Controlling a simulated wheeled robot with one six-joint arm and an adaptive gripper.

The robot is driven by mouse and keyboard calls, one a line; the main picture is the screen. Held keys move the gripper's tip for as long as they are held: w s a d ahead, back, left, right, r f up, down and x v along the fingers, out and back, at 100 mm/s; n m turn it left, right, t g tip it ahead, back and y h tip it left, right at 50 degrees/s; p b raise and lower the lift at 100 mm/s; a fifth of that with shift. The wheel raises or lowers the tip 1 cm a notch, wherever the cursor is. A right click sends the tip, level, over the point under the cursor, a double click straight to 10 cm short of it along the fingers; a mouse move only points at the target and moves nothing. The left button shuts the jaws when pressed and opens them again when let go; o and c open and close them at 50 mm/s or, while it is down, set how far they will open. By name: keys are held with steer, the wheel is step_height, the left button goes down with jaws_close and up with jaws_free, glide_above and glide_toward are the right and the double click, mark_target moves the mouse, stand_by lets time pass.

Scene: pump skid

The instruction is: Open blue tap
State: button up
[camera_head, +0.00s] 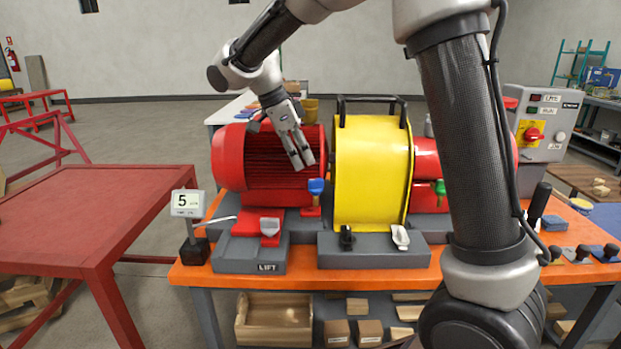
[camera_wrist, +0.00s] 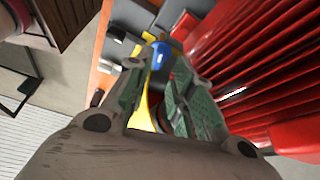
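The blue tap (camera_head: 316,187) stands upright on a small red base in front of the red motor's right end, just left of the yellow housing. In the wrist view the blue tap (camera_wrist: 160,57) shows beyond the fingertips, in line with the gap between them. My gripper (camera_head: 302,164) hangs in front of the red motor, above and slightly left of the tap, fingers pointing down. In the wrist view my gripper (camera_wrist: 154,92) has its two greenish finger pads apart with nothing between them. It appears not to touch the tap.
The ribbed red motor (camera_head: 270,165) lies close behind my gripper. The yellow housing (camera_head: 372,180) with dark handles stands to the right. A green tap (camera_head: 439,188) is farther right.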

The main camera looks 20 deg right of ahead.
mark_target(312, 180)
steer(key=x, duration=0.6)
steer(key=shift+d+f, duration=0.15)
steer(key=shift+f, duration=0.25)
steer(key=shift+c, duration=0.2)
jaws_close()
